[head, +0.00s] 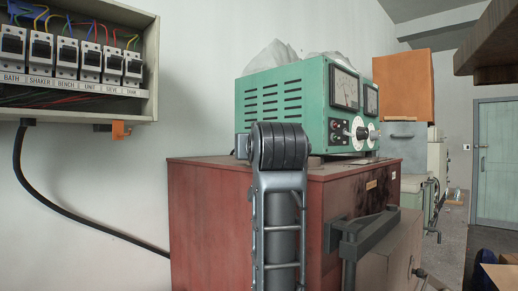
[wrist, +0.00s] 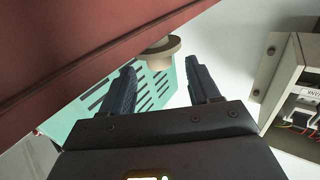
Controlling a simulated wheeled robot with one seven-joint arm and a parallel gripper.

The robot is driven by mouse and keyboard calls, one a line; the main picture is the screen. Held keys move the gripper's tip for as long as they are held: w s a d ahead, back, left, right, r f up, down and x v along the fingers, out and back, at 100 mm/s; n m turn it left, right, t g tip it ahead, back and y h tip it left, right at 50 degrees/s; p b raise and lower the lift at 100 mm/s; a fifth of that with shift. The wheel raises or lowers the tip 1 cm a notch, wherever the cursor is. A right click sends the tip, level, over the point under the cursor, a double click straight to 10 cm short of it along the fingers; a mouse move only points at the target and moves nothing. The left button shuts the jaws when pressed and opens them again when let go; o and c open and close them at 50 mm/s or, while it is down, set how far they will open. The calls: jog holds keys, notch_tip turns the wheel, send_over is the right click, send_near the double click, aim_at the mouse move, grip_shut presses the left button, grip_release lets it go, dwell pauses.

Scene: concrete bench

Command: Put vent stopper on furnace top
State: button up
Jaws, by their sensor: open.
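The furnace (head: 210,215) is a dark red cabinet in the head view. Its red side fills the upper left of the wrist view (wrist: 90,45), which looks upside down. A small round beige piece, apparently the vent stopper (wrist: 163,47), shows at the furnace's top edge in the wrist view, with a wide disc and a narrower end. My gripper (wrist: 159,68) is open, with its two dark fingers apart and nothing held. The stopper appears between and beyond the fingertips. In the head view my arm hides the gripper and the stopper.
A green instrument box (head: 285,105) with dials stands on the furnace top, and shows behind my fingers in the wrist view. A switch box (head: 75,60) hangs on the left wall with a black cable (head: 75,225). A dark handle (head: 365,232) juts from the furnace front.

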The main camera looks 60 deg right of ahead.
jog(key=b+v, duration=0.3)
jog(key=v, duration=0.3)
jog(key=shift+f, duration=0.25)
jog(key=b+v, duration=0.1)
jog(key=b, duration=0.1)
jog(key=b+v, duration=0.1)
jog(key=b, duration=0.2)
jog(key=shift+s+a+r, duration=0.2)
